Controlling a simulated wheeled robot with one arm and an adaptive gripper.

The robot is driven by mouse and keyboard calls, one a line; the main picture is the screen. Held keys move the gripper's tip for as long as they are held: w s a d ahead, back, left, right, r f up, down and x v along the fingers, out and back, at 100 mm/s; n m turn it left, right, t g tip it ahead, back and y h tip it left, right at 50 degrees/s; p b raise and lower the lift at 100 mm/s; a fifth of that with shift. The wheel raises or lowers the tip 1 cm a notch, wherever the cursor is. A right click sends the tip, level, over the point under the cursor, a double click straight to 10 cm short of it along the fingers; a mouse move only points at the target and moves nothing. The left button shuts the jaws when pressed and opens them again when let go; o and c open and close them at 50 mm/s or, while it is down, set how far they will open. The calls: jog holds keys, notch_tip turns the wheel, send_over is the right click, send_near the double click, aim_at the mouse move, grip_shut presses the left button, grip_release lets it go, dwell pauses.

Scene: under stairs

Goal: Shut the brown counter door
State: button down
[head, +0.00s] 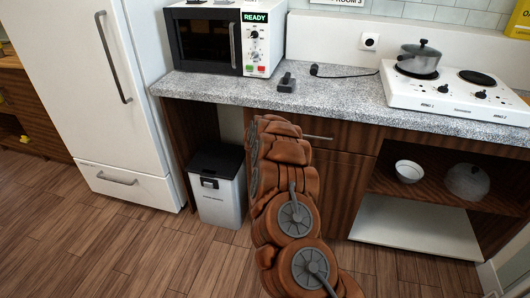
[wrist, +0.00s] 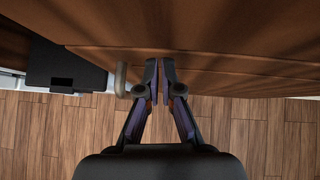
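The brown counter door (head: 342,185) is under the counter, below a drawer front with a metal handle (head: 318,137). My arm hides its left part. The visible part looks about flush with the cabinet; whether it is fully shut cannot be told. In the wrist view brown wood panels (wrist: 220,35) fill the top. My gripper (wrist: 159,78) has its fingers together with only a thin gap and nothing seen between them. Its tips are close to the brown panel; contact cannot be told. A pale handle (wrist: 121,80) is just left of the fingers. The arm hides my gripper in the head view.
A white bin with a black lid (head: 217,187) stands left of the arm. A white fridge (head: 92,90) is further left. An open shelf at right holds a bowl (head: 409,171). The microwave (head: 222,40) and hob (head: 452,93) are on the counter (head: 335,100). Wooden floor lies in front.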

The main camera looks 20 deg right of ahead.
jog(key=s+a+f+b+v, duration=0.1)
jog(key=b+v, duration=0.5)
jog(key=v, duration=0.6)
jog(key=shift+s+a+f, duration=0.2)
jog(key=shift+a+f, duration=0.15)
jog(key=shift+a, duration=0.3)
